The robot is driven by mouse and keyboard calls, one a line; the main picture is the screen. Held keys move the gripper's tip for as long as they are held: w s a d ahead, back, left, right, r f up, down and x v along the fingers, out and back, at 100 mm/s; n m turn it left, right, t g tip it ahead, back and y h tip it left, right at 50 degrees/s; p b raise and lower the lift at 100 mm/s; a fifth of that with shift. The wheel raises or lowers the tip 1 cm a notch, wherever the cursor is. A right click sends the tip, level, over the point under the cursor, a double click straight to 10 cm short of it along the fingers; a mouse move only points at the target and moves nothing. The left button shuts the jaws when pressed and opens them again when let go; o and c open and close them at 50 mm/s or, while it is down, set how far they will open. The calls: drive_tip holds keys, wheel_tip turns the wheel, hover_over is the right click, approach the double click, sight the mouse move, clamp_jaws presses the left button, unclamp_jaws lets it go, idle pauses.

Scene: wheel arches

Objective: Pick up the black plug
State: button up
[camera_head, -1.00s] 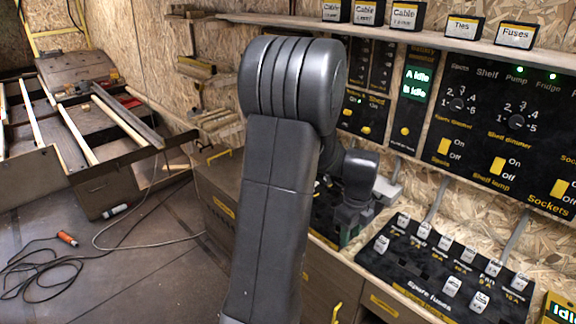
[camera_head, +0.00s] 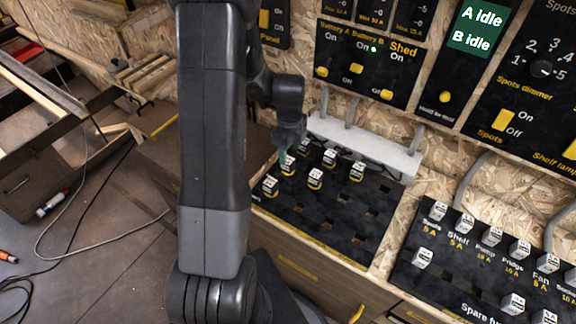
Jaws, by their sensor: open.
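A black socket panel (camera_head: 335,215) lies on the bench in the middle, with several small plugs standing in its left and back part. They have pale labelled faces and dark or yellowish bodies, including one at the front left (camera_head: 270,186), one in the middle (camera_head: 315,178) and one at the right (camera_head: 357,171). I cannot tell which is the black plug. My gripper (camera_head: 286,150) points down over the back-left plugs, close to the one below it (camera_head: 288,166). It appears open and empty; its fingertips are small and partly unclear.
My arm covers the left middle of the view. A pale cable duct (camera_head: 365,146) runs behind the panel. A fuse board (camera_head: 470,285) with several white fuses stands at the right. Switch panels (camera_head: 365,65) hang on the wall. The panel's right part has empty sockets.

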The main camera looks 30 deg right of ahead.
sight(288, 160)
drive_tip(key=shift+w+a+f, duration=0.1)
drive_tip(key=shift+f, duration=0.2)
drive_tip(key=f, duration=0.3)
drive_tip(key=shift+s+a+f+p, duration=0.1)
drive_tip(key=shift+s+a+p, duration=0.15)
drive_tip(key=shift+s+p, duration=0.15)
drive_tip(key=shift+w+f, duration=0.15)
drive_tip(key=shift+f, duration=0.5)
drive_tip(key=c, duration=1.1)
